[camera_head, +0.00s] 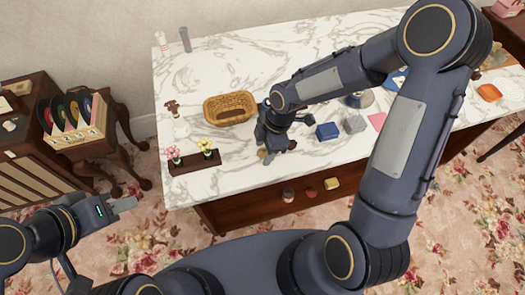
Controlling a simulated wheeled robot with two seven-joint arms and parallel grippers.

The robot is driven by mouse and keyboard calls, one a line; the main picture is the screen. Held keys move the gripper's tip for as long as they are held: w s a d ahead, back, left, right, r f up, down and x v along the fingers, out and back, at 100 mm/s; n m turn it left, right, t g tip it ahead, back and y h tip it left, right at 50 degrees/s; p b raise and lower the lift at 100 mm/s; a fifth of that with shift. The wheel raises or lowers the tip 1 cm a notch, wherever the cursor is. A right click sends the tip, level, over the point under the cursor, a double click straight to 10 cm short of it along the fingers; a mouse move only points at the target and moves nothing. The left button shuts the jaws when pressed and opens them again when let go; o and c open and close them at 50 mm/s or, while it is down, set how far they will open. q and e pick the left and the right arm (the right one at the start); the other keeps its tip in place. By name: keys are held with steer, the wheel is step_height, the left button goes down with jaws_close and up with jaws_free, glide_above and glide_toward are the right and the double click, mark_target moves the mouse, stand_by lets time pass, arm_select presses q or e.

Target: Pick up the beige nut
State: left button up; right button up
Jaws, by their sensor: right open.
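A small tan thing (262,154), which looks like the beige nut, shows on the marble table top near its front edge. It is partly covered by my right gripper (274,151), so its shape is unclear. My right gripper points down just above and beside it, with its jaws open; I cannot tell whether they touch it. My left gripper (124,206) is off the table at the lower left, far from the nut. Its fingers are seen from the side and I cannot tell their opening.
A wicker basket (230,108) stands behind and left of my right gripper. A blue box (327,131) and a grey block (354,124) lie to its right. A dark planter with flowers (194,163) stands at the front left. The table's back left is mostly clear.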

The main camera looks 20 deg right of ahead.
steer(key=c, duration=1.1)
steer(key=shift+o, duration=0.2)
